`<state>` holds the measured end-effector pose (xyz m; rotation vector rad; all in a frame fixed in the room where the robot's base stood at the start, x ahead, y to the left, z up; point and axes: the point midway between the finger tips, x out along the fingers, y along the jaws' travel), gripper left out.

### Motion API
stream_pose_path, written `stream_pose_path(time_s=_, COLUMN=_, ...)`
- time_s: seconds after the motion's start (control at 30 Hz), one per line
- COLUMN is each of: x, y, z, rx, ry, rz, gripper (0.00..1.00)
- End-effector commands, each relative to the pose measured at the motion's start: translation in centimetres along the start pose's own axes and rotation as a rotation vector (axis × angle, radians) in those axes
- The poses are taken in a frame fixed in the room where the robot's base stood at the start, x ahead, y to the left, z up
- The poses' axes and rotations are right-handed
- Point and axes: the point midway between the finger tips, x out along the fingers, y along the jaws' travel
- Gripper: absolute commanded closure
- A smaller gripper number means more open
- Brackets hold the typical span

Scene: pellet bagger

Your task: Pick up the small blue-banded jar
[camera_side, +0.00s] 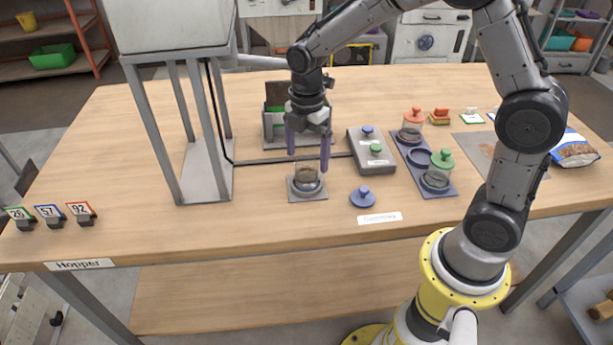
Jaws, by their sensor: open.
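The small jar (307,178) is clear, with a bluish-grey band low on it. It stands upright and without a lid on a small square grey plate (320,194), left of the table's middle, and seems to hold a little brownish content. My gripper (308,151) points down above the jar, with its two purple fingers apart and nothing visible between them. The right fingertip comes down near the height of the jar's rim; whether it touches cannot be told. A blue knobbed lid (362,197) lies on the table to the right of the jar.
A grey box with blue and green knobs (371,152) stands right of the jar. Beyond it a tray (446,189) holds an orange-lidded jar (411,129) and a green-lidded jar (437,171). The hopper's frame (205,140) stands left.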

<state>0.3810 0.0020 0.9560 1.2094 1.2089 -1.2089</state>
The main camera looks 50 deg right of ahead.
Motion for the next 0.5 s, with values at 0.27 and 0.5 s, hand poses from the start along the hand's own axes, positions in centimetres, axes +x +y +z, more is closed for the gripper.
stream_pose_path(time_s=0.27, x=3.9, y=-0.1, z=-0.2, rx=0.0, ry=0.0, rz=-0.004, gripper=0.0)
stream_pose_path(time_s=0.5, x=4.9, y=0.0, z=-0.2, rx=0.0, ry=0.0, rz=-0.001, gripper=0.0)
